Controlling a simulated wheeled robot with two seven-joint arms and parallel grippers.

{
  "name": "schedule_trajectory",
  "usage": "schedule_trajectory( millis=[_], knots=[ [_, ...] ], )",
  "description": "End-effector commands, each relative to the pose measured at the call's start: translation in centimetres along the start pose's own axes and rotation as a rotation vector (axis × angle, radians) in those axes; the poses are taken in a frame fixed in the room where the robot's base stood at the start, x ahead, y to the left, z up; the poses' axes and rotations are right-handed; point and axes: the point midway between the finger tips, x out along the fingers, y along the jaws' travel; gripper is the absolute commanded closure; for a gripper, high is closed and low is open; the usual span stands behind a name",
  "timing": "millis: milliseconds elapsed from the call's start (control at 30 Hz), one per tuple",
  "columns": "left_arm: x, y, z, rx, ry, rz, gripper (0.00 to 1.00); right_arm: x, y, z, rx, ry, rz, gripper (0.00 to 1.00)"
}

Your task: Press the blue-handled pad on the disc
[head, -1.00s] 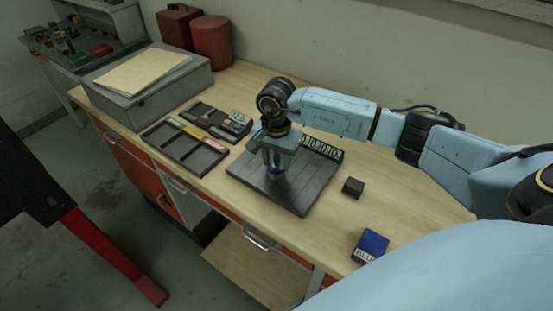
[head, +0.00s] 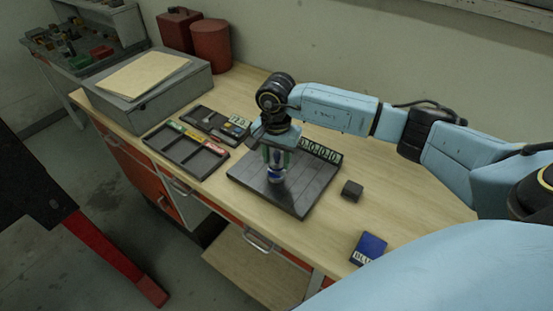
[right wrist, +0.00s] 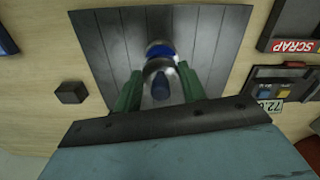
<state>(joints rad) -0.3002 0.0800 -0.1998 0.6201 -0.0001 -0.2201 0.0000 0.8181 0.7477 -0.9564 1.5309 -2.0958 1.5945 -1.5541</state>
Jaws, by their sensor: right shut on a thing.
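My right gripper (head: 275,159) points down over the dark slatted plate (head: 302,203). In the right wrist view its two green fingers are closed around a part with a dark blue handle (right wrist: 160,89). Beyond the handle is a shiny round metal piece with a blue and white rim (right wrist: 160,50), low over the plate. Its blue and white lower end also shows in the head view (head: 277,176). I cannot tell which part is the disc, or whether pad and disc touch. My left gripper is out of view.
A small dark block (head: 352,190) and a blue box with a lettered label (head: 369,247) sit right of the plate. A numbered strip (head: 321,151) lines its back edge. Left are a compartment tray (head: 187,158) and a grey case (head: 150,88). The bench's right side is mostly clear.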

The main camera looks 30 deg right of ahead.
Motion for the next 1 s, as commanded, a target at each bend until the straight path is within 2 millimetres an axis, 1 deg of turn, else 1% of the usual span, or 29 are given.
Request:
schedule_trajectory(
  millis=[33,400,500,833,933,1000],
  knots=[
    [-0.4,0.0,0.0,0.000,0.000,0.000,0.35,-0.7,0.0,-0.1,0.000,0.001,-0.002,0.77],
    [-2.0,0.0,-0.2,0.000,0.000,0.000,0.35,-3.8,-0.1,-0.1,0.001,0.002,-0.003,0.77],
    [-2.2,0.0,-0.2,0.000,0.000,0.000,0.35,-4.3,-0.1,-0.1,0.001,0.002,-0.003,0.77],
    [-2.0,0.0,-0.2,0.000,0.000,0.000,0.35,-4.3,-0.1,0.0,-0.003,0.002,-0.004,0.77],
    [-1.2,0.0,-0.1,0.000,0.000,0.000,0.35,-3.9,-0.4,0.4,-0.044,0.001,-0.008,0.77],
    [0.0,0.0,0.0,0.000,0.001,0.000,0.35,-3.5,-0.7,1.1,-0.107,0.001,-0.013,0.77]
  ],
)
